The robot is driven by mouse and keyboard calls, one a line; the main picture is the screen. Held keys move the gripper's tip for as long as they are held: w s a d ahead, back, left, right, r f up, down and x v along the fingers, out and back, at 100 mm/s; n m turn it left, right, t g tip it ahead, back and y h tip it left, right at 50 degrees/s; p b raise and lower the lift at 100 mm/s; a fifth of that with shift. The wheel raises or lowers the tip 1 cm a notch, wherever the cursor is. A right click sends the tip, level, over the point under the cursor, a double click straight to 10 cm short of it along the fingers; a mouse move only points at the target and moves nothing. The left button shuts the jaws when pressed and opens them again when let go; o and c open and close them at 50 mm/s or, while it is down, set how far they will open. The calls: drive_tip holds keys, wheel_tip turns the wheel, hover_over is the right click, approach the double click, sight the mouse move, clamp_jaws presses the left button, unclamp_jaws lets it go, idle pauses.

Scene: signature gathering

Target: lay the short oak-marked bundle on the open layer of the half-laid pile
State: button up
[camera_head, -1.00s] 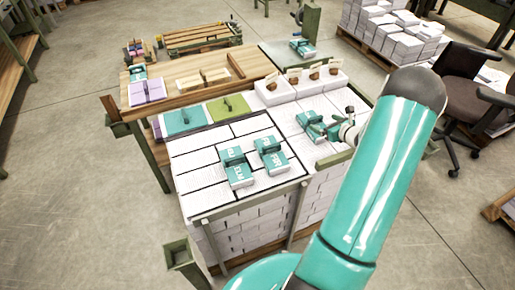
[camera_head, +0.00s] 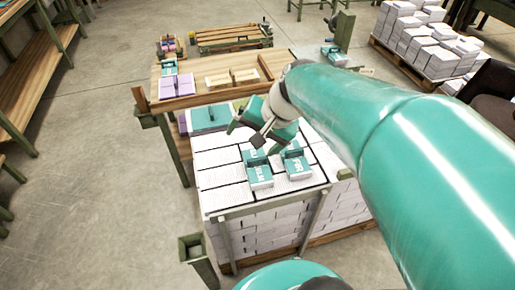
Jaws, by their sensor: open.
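The pile of white paper bundles (camera_head: 212,178) stands in the middle, its top layer partly hidden by my arm. Two teal-and-white lettered blocks lie on its near top, one at the left (camera_head: 259,178) and one at the right (camera_head: 297,167). My gripper (camera_head: 258,138) is open over the pile's top, just behind and above these blocks; I see nothing held between its fingers. I cannot make out an oak mark on any bundle. The white bundles with brown marks at the back right of the pile are now hidden behind my arm.
A wooden bench (camera_head: 188,90) behind the pile carries lilac bundles (camera_head: 178,86) and two cream pieces (camera_head: 217,80). A green post (camera_head: 193,248) stands at the near left. A pallet of white stacks (camera_head: 410,45) is at the back right.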

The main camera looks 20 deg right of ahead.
drive_tip(key=s+a+r+n+t+h, duration=0.1)
drive_tip(key=s+r+n+h, duration=0.2)
drive_tip(key=s+n, duration=0.4)
drive_tip(key=shift+s+a, duration=0.4)
drive_tip(key=shift+s, duration=0.8)
